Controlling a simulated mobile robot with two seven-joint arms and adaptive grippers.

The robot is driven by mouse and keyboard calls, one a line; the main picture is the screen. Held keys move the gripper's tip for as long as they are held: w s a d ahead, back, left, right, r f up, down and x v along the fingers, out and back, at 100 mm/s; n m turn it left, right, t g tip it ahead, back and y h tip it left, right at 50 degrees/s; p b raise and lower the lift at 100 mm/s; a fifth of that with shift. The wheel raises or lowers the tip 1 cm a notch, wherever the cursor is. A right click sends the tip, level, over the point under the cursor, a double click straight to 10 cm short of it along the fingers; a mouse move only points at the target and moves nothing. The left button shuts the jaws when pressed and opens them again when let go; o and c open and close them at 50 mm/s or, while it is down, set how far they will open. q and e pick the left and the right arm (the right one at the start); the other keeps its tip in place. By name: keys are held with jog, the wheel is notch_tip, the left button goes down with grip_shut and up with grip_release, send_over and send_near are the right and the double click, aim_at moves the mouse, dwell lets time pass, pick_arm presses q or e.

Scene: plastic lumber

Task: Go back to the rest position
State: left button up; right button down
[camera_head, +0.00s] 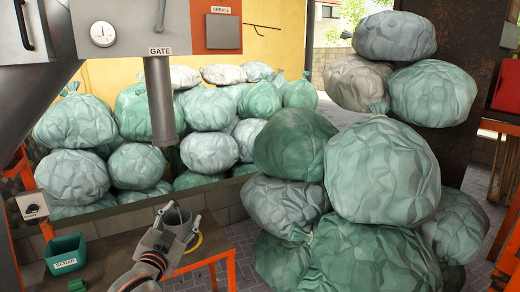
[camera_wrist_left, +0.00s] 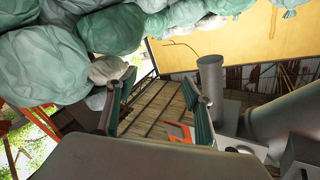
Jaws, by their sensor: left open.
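My left gripper (camera_head: 180,216) is in the lower part of the head view, over the bench edge below the gate pipe. Its fingers are spread apart. In the left wrist view the two fingers (camera_wrist_left: 153,100) stand wide apart, with only background seen between them. A short grey cylindrical part (camera_head: 176,221) shows between the fingers in the head view; I cannot tell whether it belongs to the gripper. My right gripper is in neither view.
A grey gate pipe (camera_head: 161,100) hangs above the bench (camera_head: 115,246). A green scrap bin (camera_head: 66,252) sits at its left. Large green and grey bags (camera_head: 383,170) are piled high close on the right. More bags (camera_head: 75,121) lie behind the bench.

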pick_arm(q)
jog(key=s+f+n+g, duration=0.1)
jog(key=s+f+g, duration=0.2)
jog(key=s+f, duration=1)
jog(key=s+f+n+g, duration=0.15)
jog(key=s+f, duration=0.65)
jog(key=f, duration=0.9)
jog(key=s+f+g, duration=0.3)
jog(key=s+f, duration=0.4)
jog(key=s, duration=0.6)
jog(key=shift+s+d+f+h, duration=0.2)
jog(key=shift+s+f+h, duration=0.05)
jog(key=shift+f+h, duration=0.1)
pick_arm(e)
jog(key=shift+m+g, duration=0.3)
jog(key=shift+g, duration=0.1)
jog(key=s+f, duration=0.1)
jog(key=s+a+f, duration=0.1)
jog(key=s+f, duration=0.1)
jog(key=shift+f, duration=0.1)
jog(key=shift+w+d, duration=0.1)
